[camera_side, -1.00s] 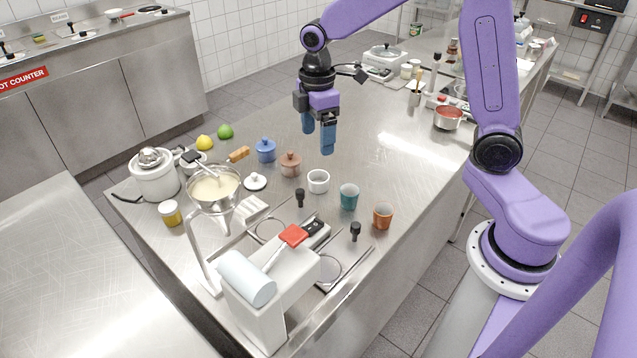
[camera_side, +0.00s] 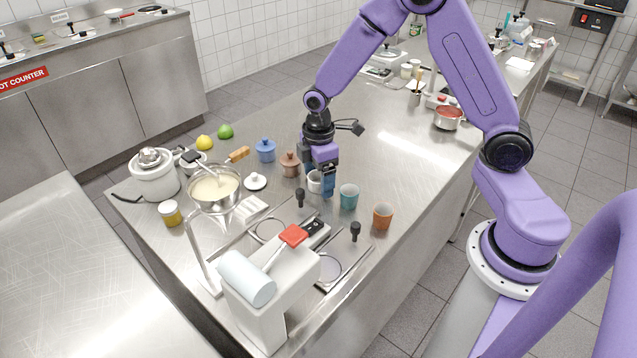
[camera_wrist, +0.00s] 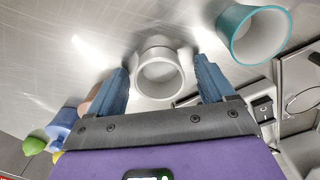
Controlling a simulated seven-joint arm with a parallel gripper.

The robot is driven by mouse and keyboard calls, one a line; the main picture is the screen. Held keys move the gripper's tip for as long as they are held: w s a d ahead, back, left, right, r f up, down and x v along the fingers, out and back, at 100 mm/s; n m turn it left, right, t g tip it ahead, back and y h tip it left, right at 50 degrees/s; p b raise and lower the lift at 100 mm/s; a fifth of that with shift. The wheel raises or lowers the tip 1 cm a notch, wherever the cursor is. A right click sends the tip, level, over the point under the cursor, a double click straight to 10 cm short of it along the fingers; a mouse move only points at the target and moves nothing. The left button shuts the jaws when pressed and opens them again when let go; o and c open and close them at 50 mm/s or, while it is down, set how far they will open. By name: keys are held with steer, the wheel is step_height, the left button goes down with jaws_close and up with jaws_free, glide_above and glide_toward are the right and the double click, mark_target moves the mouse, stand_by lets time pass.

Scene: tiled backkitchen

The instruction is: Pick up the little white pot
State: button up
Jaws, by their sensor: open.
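The little white pot (camera_side: 314,184) stands upright on the steel counter, partly hidden behind my gripper in the side view. In the wrist view the white pot (camera_wrist: 160,72) shows its round open mouth and empty inside. My gripper (camera_side: 322,186) is low over the counter at the pot. Its two blue fingers are apart in the wrist view (camera_wrist: 163,85), one on each side of the pot, with a gap between each finger and the wall. Whether the fingertips reach below the rim is hard to tell.
A teal cup (camera_side: 349,196) stands close on the right and an orange cup (camera_side: 383,216) beyond it. A brown lidded pot (camera_side: 290,164) and a blue lidded pot (camera_side: 265,150) stand on the left.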

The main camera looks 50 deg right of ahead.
steer(key=shift+f, duration=0.15)
steer(key=c, duration=1.2)
steer(key=shift+r, duration=0.2)
